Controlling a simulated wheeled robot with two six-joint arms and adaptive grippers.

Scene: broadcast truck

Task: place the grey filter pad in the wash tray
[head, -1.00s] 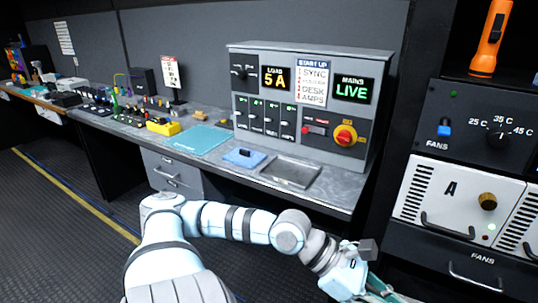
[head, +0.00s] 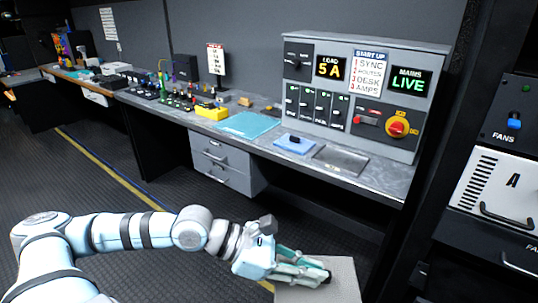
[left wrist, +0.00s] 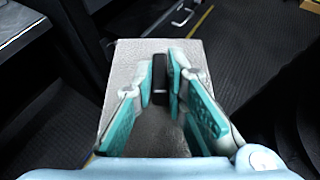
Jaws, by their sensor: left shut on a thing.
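The grey filter pad (head: 343,282) is a flat, light grey square with a black grip at its middle. My left gripper (head: 318,275) is shut on that grip and holds the pad over the floor, in front of the desk. In the left wrist view the fingers (left wrist: 160,82) close on both sides of the black grip, and the pad (left wrist: 125,68) spreads out beyond them. A shallow grey metal tray (head: 340,160), seemingly the wash tray, lies on the desk's right part, looking empty. My right gripper is not in view.
A blue pad with a black grip (head: 295,144) lies just left of the tray. A teal mat (head: 245,125) and a yellow box (head: 212,113) lie farther left. A control panel (head: 352,95) stands behind. A dark rack with a fan unit (head: 492,185) is at the right.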

